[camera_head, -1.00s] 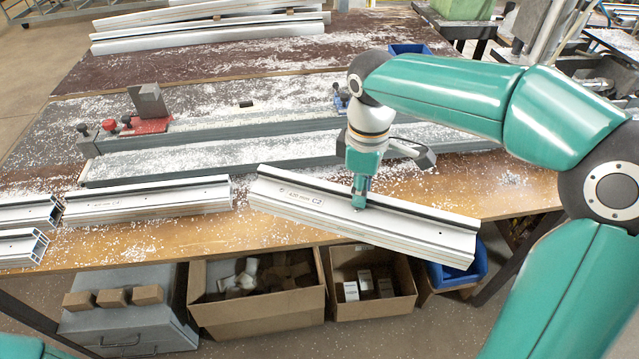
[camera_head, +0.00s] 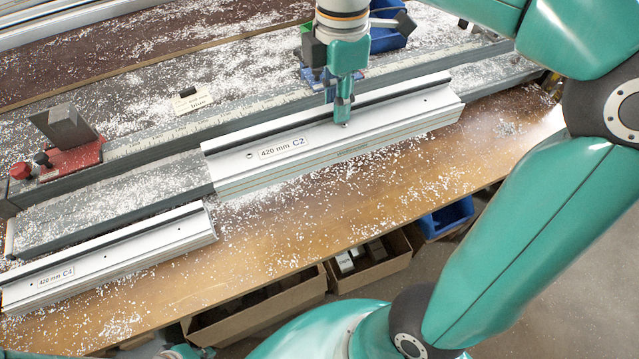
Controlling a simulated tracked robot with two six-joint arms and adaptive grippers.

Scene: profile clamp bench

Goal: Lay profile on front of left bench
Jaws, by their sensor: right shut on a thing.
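A white profile labelled 420 mm C2 (camera_head: 300,152) is in my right gripper (camera_head: 342,112). The gripper points down and is shut on it right of the profile's middle. The profile overlaps the front strip of a long grey clamp bench (camera_head: 110,203) and runs nearly parallel to it. Whether it touches the bench is unclear. The bench has a scale along it and a red clamp (camera_head: 70,160) at its left end. A small teal part at the bottom edge may be my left gripper (camera_head: 185,352); its fingers do not show clearly.
Another profile, labelled C4 (camera_head: 130,255), lies at the left on the wooden table (camera_head: 330,230). White chips cover much of the surface. Cardboard boxes (camera_head: 375,275) and a blue bin (camera_head: 445,218) stand below the front edge.

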